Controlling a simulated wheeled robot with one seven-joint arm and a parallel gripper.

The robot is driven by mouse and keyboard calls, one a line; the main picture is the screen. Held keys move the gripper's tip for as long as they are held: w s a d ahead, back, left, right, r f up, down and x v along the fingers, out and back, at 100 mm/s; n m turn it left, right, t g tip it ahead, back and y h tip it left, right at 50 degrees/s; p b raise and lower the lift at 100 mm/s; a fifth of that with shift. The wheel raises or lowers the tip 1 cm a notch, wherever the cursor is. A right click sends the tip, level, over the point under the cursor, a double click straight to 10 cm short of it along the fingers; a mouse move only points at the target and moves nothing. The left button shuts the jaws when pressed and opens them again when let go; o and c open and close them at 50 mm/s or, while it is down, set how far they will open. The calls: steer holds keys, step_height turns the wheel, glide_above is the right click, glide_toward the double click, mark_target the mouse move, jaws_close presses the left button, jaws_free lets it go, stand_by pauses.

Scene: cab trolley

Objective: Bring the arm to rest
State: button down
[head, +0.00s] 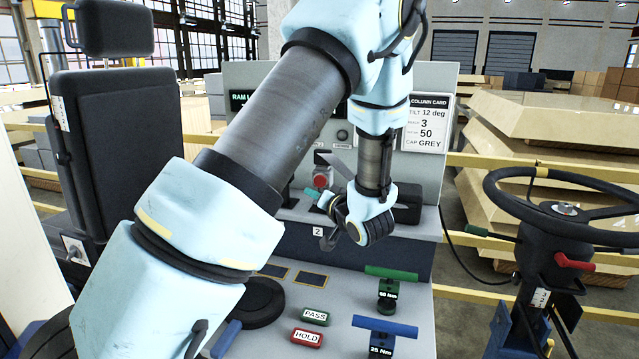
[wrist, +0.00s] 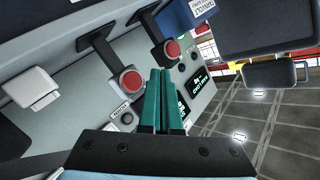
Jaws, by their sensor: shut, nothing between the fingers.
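My gripper (head: 313,193) is at the end of my arm, above the console near its upright back panel. Its green fingers point to the left in the head view. In the wrist view the fingers (wrist: 160,98) lie side by side, shut, with nothing between them. A red button (head: 320,181) is close by the fingers in the head view; whether they touch it I cannot tell. The wrist view shows one red button (wrist: 131,82) left of the fingers and another (wrist: 171,49) beyond their tips. My arm links hide part of the console.
A black seat (head: 125,150) stands at the left and a steering wheel (head: 562,209) at the right. The console holds PASS (head: 314,313) and HOLD (head: 306,338) blocks, a green-handled tool (head: 391,273) and a blue-handled tool (head: 384,328). A column card (head: 427,122) is on the back panel.

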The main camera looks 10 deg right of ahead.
steer(key=shift+w, duration=0.1)
steer(key=s+a+f+n+g+h, duration=0.1)
steer(key=a+f+g+h, duration=0.1)
steer(key=a+g+h, duration=0.4)
steer(key=s+a+n+g+y, duration=0.1)
steer(key=s+a+g, duration=0.7)
steer(key=s+a, duration=0.7)
steer(key=s, duration=0.4)
steer(key=shift+n, duration=0.4)
